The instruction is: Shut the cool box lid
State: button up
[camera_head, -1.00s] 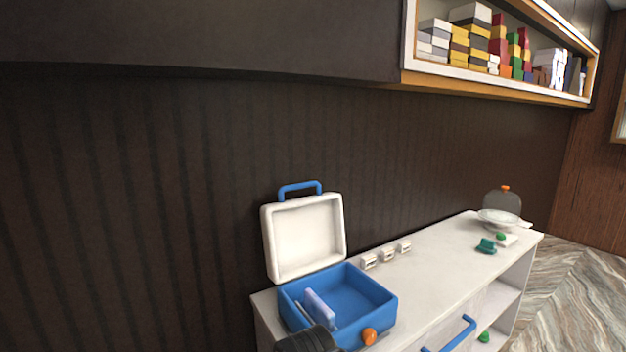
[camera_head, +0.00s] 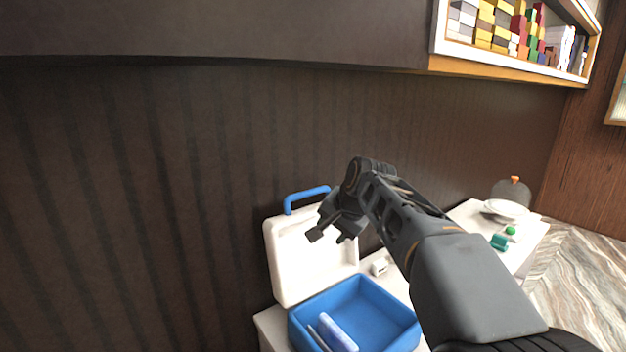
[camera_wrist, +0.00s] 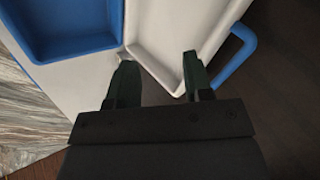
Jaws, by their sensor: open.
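The cool box is blue with a white lid that stands open and upright. In the head view its blue body (camera_head: 403,334) is on the white counter and its lid (camera_head: 290,262) rises at the back, with a blue handle (camera_head: 306,196) on top. My gripper (camera_head: 330,238) is open and empty, in front of the lid's upper right part and above the body. I cannot tell whether it touches the lid. In the wrist view the fingers (camera_wrist: 158,75) point at the lid's inner face (camera_wrist: 158,32), with the body (camera_wrist: 62,50) at left and the handle (camera_wrist: 240,60) at right.
A pale blue-white block (camera_head: 338,334) lies inside the box. A small white block (camera_head: 379,267) is on the counter behind it. A white dish (camera_head: 506,208) and teal item (camera_head: 499,242) are farther right. A shelf (camera_head: 520,75) hangs above; the dark wall is close behind.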

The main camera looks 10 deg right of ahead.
aim_at(310, 192)
jog(key=w+d+r+m+t+y+p, duration=0.1)
jog(key=w+d+r+m+t+p, duration=0.3)
jog(key=w+r, duration=0.6)
jog(key=shift+m+g, duration=0.4)
jog(key=shift+g, duration=0.5)
jog(key=x, duration=0.9)
jog(key=a+p+x, duration=0.1)
jog(key=x, duration=0.3)
jog(key=shift+w+r, duration=0.2)
jog(key=shift+c, duration=0.3)
grip_shut()
